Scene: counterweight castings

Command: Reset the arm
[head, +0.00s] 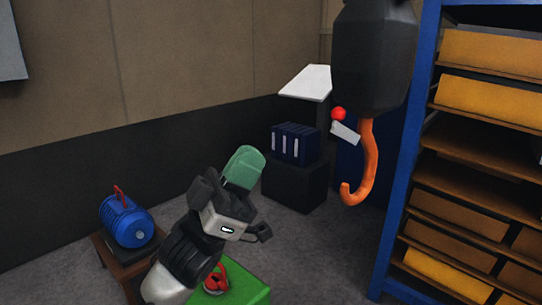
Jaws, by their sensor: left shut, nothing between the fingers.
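My left arm comes in from the bottom left, and its left gripper (246,163) points up and away over the floor. The green end pieces look closed together, with nothing seen between them. The gripper is in the air, apart from the things around it as far as I can tell. My right gripper is not in view.
A green box (248,290) with a red ring-like part (216,279) is below the arm. A blue cylinder (127,222) sits on a brown stand (101,250) at left. An orange hook (368,165) hangs under a dark block (373,55). A blue-framed shelf (408,165) stands right.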

